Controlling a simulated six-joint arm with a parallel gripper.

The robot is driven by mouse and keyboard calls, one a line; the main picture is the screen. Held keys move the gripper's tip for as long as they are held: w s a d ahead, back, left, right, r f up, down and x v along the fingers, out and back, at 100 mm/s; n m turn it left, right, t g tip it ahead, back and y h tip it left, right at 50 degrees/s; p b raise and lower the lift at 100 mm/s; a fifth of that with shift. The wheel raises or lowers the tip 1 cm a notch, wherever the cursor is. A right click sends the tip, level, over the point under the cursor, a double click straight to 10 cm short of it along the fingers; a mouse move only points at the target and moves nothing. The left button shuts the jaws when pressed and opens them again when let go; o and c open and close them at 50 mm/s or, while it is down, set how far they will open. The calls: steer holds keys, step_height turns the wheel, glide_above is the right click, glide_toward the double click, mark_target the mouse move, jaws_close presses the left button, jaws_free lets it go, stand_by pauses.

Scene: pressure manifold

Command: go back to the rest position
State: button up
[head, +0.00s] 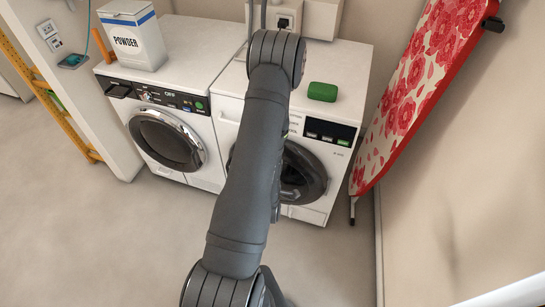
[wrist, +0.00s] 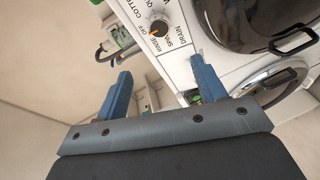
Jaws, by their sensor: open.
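My gripper (wrist: 161,88) shows in the wrist view with its two blue fingers spread apart. Nothing is held between them. A white machine panel with a dark dial (wrist: 158,27) lies beyond the fingertips, and the fingers are apart from the dial. The dial has an orange mark, and words such as OFF, RINSE, SPIN and DRAIN are printed around it. In the head view my arm reaches forward over the right washing machine (head: 345,75) and hides part of its front. My gripper is hidden there behind the arm.
The left washing machine (head: 190,50) carries a POWDER box (head: 133,38). A green block (head: 322,91) lies on the right machine. A red floral ironing board (head: 420,85) leans at the right wall. A yellow ladder (head: 50,105) stands at left. The floor in front is clear.

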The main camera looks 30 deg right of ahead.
stand_by(0.3)
steer(key=x, duration=1.7)
steer(key=shift+w+d, duration=0.1)
steer(key=shift+w, duration=0.1)
